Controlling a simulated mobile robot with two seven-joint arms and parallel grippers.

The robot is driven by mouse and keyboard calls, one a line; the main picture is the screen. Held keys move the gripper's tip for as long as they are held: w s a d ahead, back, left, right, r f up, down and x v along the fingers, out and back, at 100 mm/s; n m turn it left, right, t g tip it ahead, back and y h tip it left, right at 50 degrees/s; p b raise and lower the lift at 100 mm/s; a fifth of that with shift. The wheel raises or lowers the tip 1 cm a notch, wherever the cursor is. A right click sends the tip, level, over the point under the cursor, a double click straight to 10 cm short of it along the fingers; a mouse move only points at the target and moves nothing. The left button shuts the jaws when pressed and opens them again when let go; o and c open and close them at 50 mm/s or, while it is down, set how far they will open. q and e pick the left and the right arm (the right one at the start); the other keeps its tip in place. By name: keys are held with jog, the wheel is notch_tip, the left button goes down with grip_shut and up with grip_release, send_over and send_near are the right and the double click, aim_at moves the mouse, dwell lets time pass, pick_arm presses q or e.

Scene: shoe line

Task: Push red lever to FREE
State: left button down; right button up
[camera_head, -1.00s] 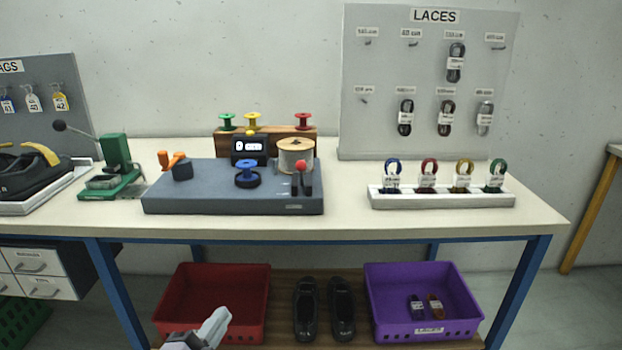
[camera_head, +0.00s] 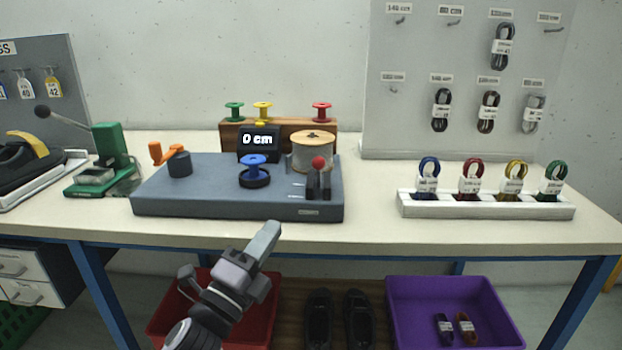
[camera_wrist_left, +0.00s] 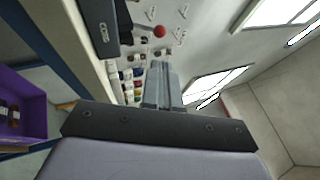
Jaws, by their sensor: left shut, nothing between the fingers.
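The red lever (camera_head: 319,164) has a red ball on a dark stem and stands at the right front of the blue-grey machine base (camera_head: 215,203). Its red ball also shows in the left wrist view (camera_wrist_left: 159,31). I cannot read its FREE marking. My left gripper (camera_head: 270,232) is shut and empty, in front of the table edge, below and left of the lever. In the left wrist view its closed fingers (camera_wrist_left: 161,82) point up, with the red ball beyond their tips. My right gripper is not in view.
The machine carries an orange crank (camera_head: 165,153), a blue spool (camera_head: 253,170), a cord spool (camera_head: 313,152) and a display reading 0 cm (camera_head: 257,143). A white lace rack (camera_head: 486,208) stands to the right. Bare tabletop (camera_head: 370,215) lies between. A purple bin (camera_head: 455,300) is below.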

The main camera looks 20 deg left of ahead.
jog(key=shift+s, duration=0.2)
pick_arm(q)
jog(key=p, duration=0.1)
send_near(315, 167)
jog(key=x, duration=0.6)
jog(key=shift+w+d+r, duration=0.1)
jog(key=shift+w, duration=0.25)
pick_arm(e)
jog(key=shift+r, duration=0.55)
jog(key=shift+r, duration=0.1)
